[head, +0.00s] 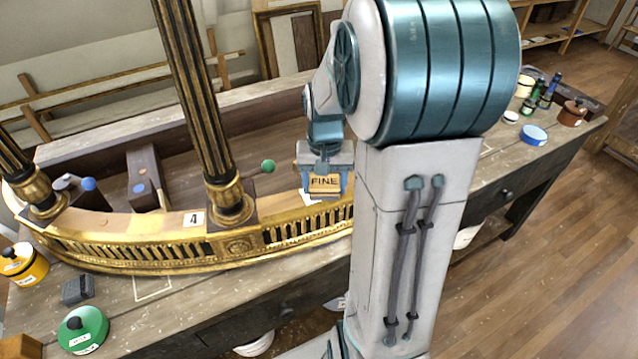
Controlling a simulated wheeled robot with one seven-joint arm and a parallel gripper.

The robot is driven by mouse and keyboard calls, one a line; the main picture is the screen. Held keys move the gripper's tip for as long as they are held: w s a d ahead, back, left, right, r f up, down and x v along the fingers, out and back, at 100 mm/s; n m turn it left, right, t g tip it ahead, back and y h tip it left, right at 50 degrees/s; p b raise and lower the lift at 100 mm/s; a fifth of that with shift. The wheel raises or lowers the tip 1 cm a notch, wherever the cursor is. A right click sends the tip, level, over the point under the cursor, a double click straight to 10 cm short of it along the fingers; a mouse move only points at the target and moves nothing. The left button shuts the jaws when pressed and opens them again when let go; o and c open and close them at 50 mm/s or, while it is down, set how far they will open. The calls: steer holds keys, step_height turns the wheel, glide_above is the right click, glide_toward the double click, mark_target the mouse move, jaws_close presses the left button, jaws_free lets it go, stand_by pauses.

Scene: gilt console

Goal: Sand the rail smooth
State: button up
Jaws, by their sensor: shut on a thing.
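The rail is the curved gilt front (160,254) of the console, with dark slots along it and a rosette below the column. My gripper (324,180) points down at the right part of the rail. It is shut on a tan sanding block (323,184) marked "FINE". The block is at the rail's top edge, by a pale bare patch; I cannot tell whether it touches. My own arm hides the rail's right end.
Two black and gilt columns (190,90) rise from the rail. A card "4" (194,219) lies beside one. A yellow jar (22,264), a grey block (78,289) and a green tin (82,330) stand at the front left. A blue tin (534,135) and bottles stand at the right.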

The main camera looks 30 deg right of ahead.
mark_target(303, 197)
steer(key=shift+d, duration=0.85)
steer(key=shift+w+a, duration=0.4)
steer(key=shift+s+a, duration=0.15)
steer(key=shift+a, duration=0.35)
steer(key=shift+w+a+b, duration=0.2)
steer(key=shift+a+b, duration=0.1)
steer(key=shift+a, duration=2)
steer(key=shift+s+d, duration=0.2)
steer(key=shift+d, duration=3.05)
steer(key=shift+w+a, duration=0.2)
steer(key=shift+a, duration=3.1)
step_height(303, 197, up, 8)
steer(key=p, duration=0.5)
